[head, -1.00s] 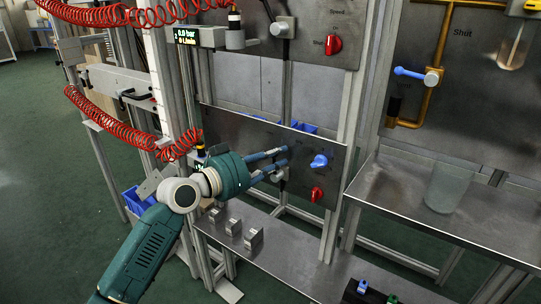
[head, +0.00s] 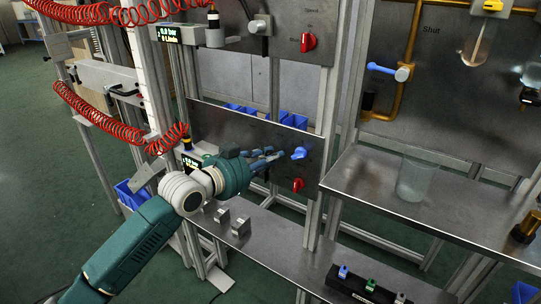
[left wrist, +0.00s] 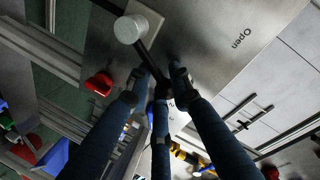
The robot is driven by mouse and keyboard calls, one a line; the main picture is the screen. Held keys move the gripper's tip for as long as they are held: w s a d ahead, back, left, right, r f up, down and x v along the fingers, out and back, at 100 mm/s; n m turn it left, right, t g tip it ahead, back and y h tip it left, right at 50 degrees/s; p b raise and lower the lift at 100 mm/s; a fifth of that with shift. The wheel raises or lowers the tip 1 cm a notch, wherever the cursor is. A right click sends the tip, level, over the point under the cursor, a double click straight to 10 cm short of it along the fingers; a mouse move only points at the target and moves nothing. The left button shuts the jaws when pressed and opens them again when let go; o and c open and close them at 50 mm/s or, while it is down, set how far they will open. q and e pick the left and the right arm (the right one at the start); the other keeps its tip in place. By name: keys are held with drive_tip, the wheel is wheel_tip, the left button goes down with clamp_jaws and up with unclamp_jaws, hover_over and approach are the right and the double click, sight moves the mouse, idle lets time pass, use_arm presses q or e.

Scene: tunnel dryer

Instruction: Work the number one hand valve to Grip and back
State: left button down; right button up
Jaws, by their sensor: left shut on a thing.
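The hand valve shows in the left wrist view as a pale round hub (left wrist: 128,28) with a black lever (left wrist: 145,54). My left gripper (head: 275,156) is at the lower steel panel (head: 225,125), left of the blue knob (head: 299,153). In the left wrist view its fingers (left wrist: 160,82) are closed around the lever's outer part, and the fingertips hide the lever's end. In the head view the gripper covers most of this valve. The word "Open" is on the panel in the left wrist view; I cannot read a "Grip" mark. My right gripper is not in view.
A red knob (head: 298,185) sits below the blue knob. Metal blocks (head: 240,226) stand on the shelf below. A similar lever valve (head: 260,25) is on the upper panel. A red coiled hose (head: 95,115) hangs at left. A glass beaker (head: 415,180) stands on the right bench.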

use_arm(q)
drive_tip(key=shift+a+f, duration=0.1)
drive_tip(key=shift+f, duration=0.25)
drive_tip(key=c, duration=1.8)
unclamp_jaws()
drive_tip(key=shift+r, duration=0.1)
drive_tip(key=shift+r, duration=0.1)
drive_tip(key=v, duration=1.2)
